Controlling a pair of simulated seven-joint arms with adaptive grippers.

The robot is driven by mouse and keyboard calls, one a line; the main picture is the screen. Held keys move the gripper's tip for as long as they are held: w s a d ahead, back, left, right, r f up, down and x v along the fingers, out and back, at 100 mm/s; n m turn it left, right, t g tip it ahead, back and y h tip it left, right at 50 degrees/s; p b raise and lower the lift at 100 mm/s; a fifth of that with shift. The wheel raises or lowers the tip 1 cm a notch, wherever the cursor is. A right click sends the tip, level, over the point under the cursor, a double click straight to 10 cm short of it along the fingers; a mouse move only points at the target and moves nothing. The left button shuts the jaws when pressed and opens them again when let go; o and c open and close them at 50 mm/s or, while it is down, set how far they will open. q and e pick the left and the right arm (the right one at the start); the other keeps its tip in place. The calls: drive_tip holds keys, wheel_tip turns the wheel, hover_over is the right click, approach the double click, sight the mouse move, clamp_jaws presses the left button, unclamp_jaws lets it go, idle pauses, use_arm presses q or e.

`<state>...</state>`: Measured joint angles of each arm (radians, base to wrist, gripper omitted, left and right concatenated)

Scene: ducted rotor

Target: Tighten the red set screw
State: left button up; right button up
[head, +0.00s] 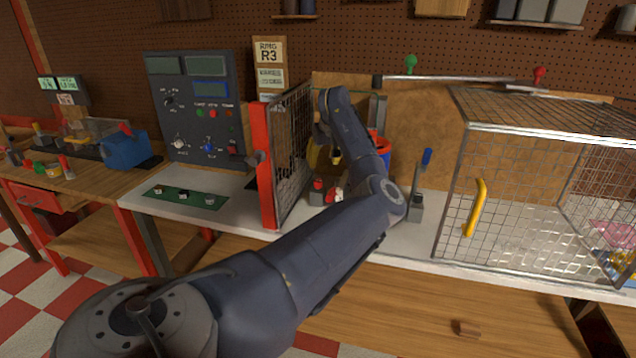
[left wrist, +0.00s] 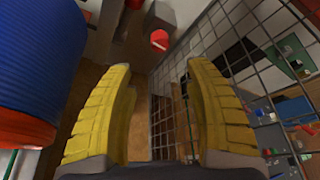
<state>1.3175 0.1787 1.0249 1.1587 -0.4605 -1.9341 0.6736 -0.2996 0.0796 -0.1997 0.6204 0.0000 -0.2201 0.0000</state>
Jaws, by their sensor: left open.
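A small red screw-like head (head: 318,184) sits on a grey block, low in the middle of the bench by the mesh gate. In the left wrist view a red faceted head (left wrist: 159,39) shows on a grey block, beyond the fingertips; it looks like the same part. My left gripper (head: 323,158) hangs above that area, partly behind my forearm. Its yellow fingers (left wrist: 162,80) are apart with nothing between them. A blue and red round housing (head: 384,148) stands behind my arm; it fills the left of the left wrist view (left wrist: 40,60). My right gripper is not in view.
A red-framed mesh gate (head: 267,165) stands close left of my gripper. A wire cage with a yellow handle (head: 476,207) stands right. A blue-handled lever (head: 426,158) rises between. A control panel (head: 197,108) and green board (head: 186,196) are left.

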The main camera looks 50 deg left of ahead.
sight(318, 180)
use_arm(q)
drive_tip(key=x, duration=1.2)
drive_tip(key=shift+a+f, duration=0.1)
drive_tip(key=shift+f, duration=0.05)
drive_tip(key=shift+c, duration=0.5)
clamp_jaws()
